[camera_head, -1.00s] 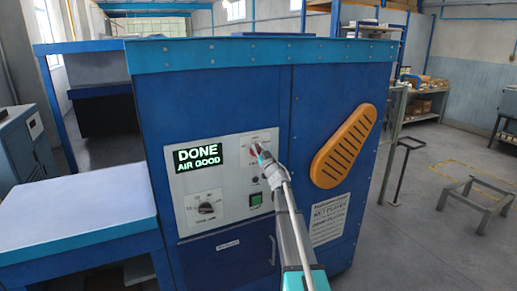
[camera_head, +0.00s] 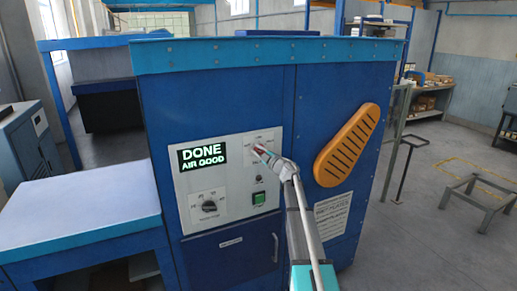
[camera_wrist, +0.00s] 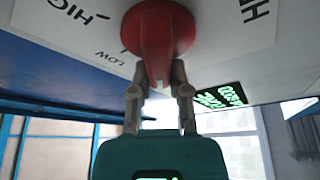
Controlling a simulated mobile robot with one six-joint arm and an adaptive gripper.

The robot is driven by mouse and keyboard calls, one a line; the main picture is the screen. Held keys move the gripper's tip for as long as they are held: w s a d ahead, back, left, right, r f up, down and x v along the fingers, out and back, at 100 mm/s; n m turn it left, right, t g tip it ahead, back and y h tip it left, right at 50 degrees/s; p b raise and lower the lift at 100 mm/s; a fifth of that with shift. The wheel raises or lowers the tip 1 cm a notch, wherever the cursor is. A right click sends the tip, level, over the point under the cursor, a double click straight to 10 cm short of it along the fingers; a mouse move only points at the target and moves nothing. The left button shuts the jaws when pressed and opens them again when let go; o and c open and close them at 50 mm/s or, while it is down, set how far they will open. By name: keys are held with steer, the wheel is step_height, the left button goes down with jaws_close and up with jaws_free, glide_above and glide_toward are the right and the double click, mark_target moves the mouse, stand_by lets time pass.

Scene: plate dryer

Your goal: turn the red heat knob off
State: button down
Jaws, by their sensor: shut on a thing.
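The red heat knob (camera_wrist: 158,35) fills the top middle of the wrist view, on the pale panel. Its narrow ridge hangs down between my two fingers. My gripper (camera_wrist: 160,72) is shut on this ridge. "LOW" and "HIGH" are printed on the panel left of the knob, with part of another label at right. In the head view my gripper (camera_head: 262,151) reaches the upper right of the control panel (camera_head: 230,172) and mostly hides the knob. The knob's exact setting cannot be read there.
A green display (camera_head: 202,156) reads "DONE AIR GOOD". Below it is a black dial (camera_head: 209,205), with a green button (camera_head: 259,198) to its right. An orange slotted cover (camera_head: 347,145) stands out right of my arm. A blue-sided table (camera_head: 80,211) stands at left.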

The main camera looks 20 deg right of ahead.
steer(key=shift+w+d+n, duration=0.15)
steer(key=shift+n, duration=0.35)
steer(key=c, duration=0.7)
jaws_free()
steer(key=shift+o, duration=0.5)
steer(key=shift+w+f, duration=0.1)
steer(key=shift+f, duration=0.1)
